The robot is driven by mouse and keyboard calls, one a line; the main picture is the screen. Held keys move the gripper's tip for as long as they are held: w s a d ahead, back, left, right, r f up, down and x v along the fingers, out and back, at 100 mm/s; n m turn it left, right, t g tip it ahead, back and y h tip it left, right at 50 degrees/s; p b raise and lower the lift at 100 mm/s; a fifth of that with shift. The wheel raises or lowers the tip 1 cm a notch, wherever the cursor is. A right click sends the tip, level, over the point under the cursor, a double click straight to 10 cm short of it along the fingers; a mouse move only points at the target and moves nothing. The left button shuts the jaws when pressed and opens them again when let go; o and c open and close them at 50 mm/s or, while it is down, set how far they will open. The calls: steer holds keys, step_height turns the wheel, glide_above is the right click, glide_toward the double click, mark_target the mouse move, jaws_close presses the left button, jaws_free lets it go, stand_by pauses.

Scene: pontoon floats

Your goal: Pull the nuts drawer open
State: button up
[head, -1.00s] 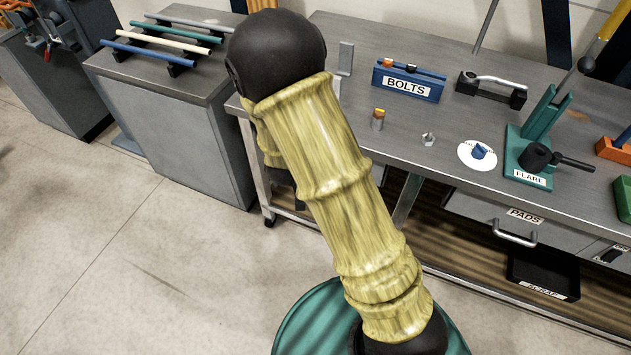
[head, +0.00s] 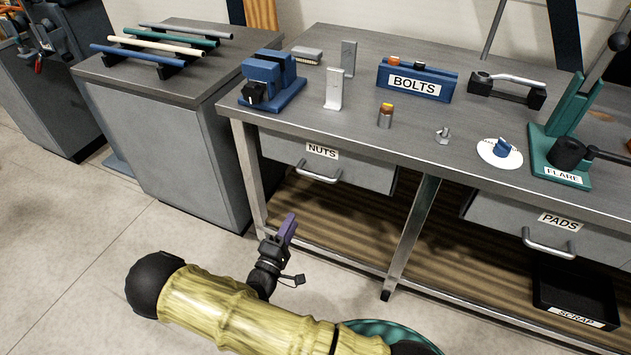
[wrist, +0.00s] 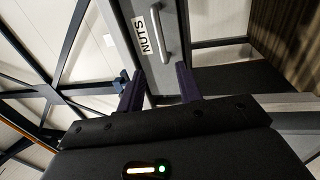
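The nuts drawer (head: 340,170) is a grey front under the left end of the bench top, with a white NUTS label and a silver bar handle (head: 318,174). It looks closed. In the wrist view the drawer (wrist: 139,70) stands on its side, with its handle (wrist: 157,35) upright, beyond the fingertips. My gripper (head: 290,226) is low in front of the bench, below and left of the handle, apart from it. In the wrist view its two dark purple fingers (wrist: 159,84) are spread, with nothing between them.
The bench leg (head: 412,238) stands right of the drawer. A pads drawer (head: 550,228) and a black scrap bin (head: 575,290) are farther right. A blue vise (head: 270,82) sits on the bench top above. The floor in front is clear.

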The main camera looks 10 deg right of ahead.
mark_target(315, 174)
steer(key=x, duration=1.7)
steer(key=shift+w+d+f, duration=0.15)
steer(key=shift+d, duration=0.1)
jaws_close()
